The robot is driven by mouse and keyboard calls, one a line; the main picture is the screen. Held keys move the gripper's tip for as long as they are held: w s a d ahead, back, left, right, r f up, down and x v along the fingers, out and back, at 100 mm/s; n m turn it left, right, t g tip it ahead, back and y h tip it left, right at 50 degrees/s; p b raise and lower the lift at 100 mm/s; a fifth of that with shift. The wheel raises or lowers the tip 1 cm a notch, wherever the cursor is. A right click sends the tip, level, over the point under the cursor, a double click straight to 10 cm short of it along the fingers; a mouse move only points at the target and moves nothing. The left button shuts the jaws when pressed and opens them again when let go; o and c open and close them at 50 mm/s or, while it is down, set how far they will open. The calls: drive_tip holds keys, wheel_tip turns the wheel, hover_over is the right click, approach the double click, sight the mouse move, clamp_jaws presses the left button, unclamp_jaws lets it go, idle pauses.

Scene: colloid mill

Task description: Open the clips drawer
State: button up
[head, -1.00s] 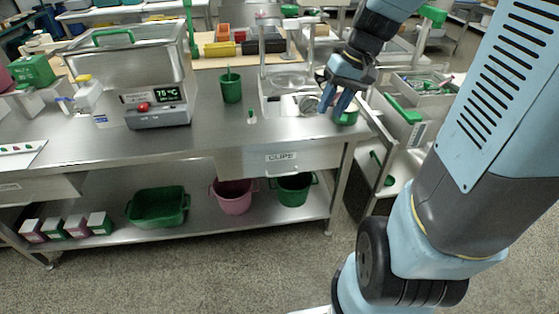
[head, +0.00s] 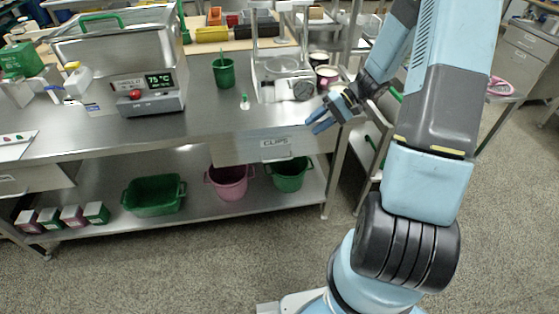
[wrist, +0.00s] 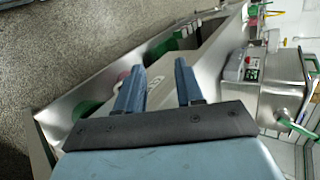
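The clips drawer (head: 240,151) is a metal drawer front under the steel bench top, with a label reading CLIPS (head: 275,143). It looks shut, flush under the bench edge. My gripper (head: 316,123) is to the right of the label, close to the bench's front edge and apart from the drawer as far as I can tell. Its blue fingers point left and are spread apart with nothing between them. In the wrist view the two fingers (wrist: 157,80) are also apart, with the drawer front (wrist: 150,85) ahead of and partly behind them.
The bench top (head: 215,118) carries a heating bath (head: 120,65), a green cup (head: 223,72) and a scale with a dial (head: 303,90). The shelf below holds a green tub (head: 153,196), a pink bucket (head: 230,182) and a green bucket (head: 289,175). The floor in front is clear.

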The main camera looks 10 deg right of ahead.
wheel_tip(320, 180, down, 12)
drive_tip(key=w+d+m+t+y, duration=0.2)
drive_tip(key=w+m+t+y, duration=0.1)
drive_tip(key=y, duration=0.1)
drive_tip(key=m+t, duration=0.3)
drive_tip(key=t, duration=0.2)
approach(280, 160)
drive_tip(key=shift+y, duration=0.4)
drive_tip(key=x, duration=0.7)
drive_tip(key=f+x, duration=0.1)
drive_tip(key=x, duration=0.2)
drive_tip(key=shift+w, duration=0.3)
clamp_jaws()
drive_tip(key=shift+s, duration=0.1)
